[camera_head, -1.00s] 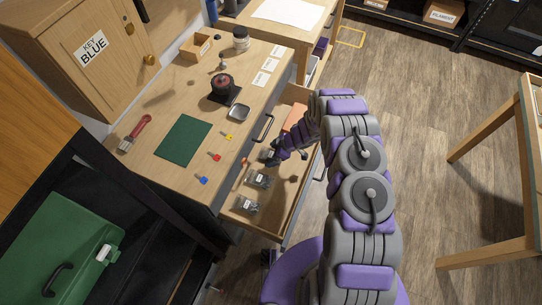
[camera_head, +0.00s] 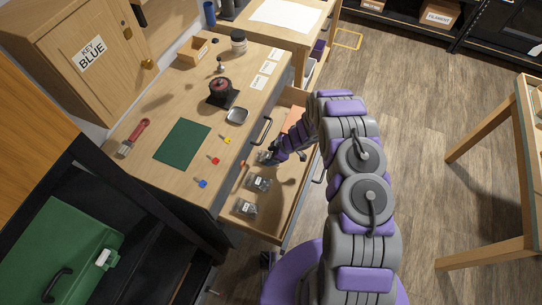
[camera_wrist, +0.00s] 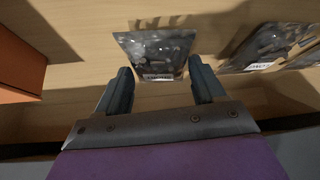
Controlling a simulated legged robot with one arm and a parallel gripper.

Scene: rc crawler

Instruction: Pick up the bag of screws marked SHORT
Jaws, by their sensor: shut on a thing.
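Several clear bags of dark screws with white labels are in the open drawer (camera_head: 289,213). My gripper (camera_head: 269,158) reaches into the drawer. In the wrist view its two fingers (camera_wrist: 161,82) are shut on the farthest bag (camera_wrist: 155,50), which stands out between the fingertips. Its label shows near the fingers but is too small to read surely. A second bag (camera_head: 261,184) and a third bag (camera_head: 247,207) lie nearer in the drawer. I cannot tell whether the held bag is clear of the drawer floor.
An orange box (camera_wrist: 18,65) lies beside the gripper in the drawer. The drawer walls surround the gripper. On the benchtop above are a green mat (camera_head: 182,142), small coloured keys, a metal tray (camera_head: 237,116) and a red-and-black device (camera_head: 221,91).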

